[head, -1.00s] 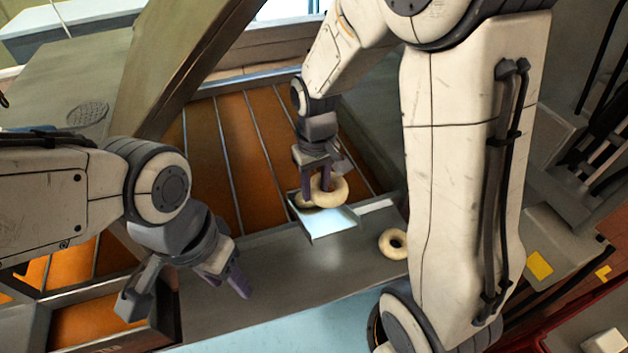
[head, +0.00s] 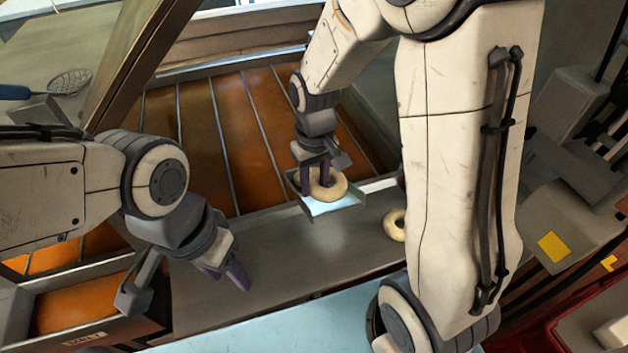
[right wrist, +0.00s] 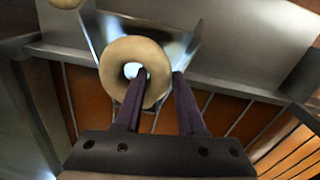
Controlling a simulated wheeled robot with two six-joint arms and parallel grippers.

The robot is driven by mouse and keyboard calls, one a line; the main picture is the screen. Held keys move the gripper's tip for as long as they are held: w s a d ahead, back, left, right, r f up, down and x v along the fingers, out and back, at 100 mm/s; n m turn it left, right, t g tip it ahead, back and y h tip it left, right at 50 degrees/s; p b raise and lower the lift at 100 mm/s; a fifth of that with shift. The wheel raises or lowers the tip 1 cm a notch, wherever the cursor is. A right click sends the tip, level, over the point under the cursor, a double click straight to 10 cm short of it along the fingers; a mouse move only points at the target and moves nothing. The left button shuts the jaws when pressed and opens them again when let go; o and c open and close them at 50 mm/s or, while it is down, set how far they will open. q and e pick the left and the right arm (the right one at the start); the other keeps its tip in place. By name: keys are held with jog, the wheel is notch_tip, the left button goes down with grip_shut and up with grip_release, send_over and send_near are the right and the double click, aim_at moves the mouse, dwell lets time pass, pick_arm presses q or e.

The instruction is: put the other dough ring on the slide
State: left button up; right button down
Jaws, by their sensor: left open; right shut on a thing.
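My right gripper (head: 315,182) is shut on a pale dough ring (head: 339,187), with one finger through its hole. The held ring (right wrist: 113,68) is over the bright metal slide (head: 347,203) at the edge of the orange vat; whether it touches cannot be told. Another dough ring (head: 390,226) lies on the counter, partly covered by my right arm; a ring (right wrist: 66,3) is cut off at the top of the right wrist view. My left gripper (head: 226,276) is open and empty over the counter.
The orange vat (head: 200,140) with metal dividers lies behind the slide. The grey counter (head: 290,260) is clear between my grippers. A skimmer (head: 70,82) lies at the upper left. A labelled box (head: 85,310) stands at the lower left.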

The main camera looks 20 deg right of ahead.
jog(key=shift+c, duration=2.1)
grip_release()
jog(key=shift+r, duration=0.1)
notch_tip(320, 180, up, 10)
jog(key=b, duration=0.1)
jog(key=shift+r+b, duration=0.2)
jog(key=shift+b, duration=0.15)
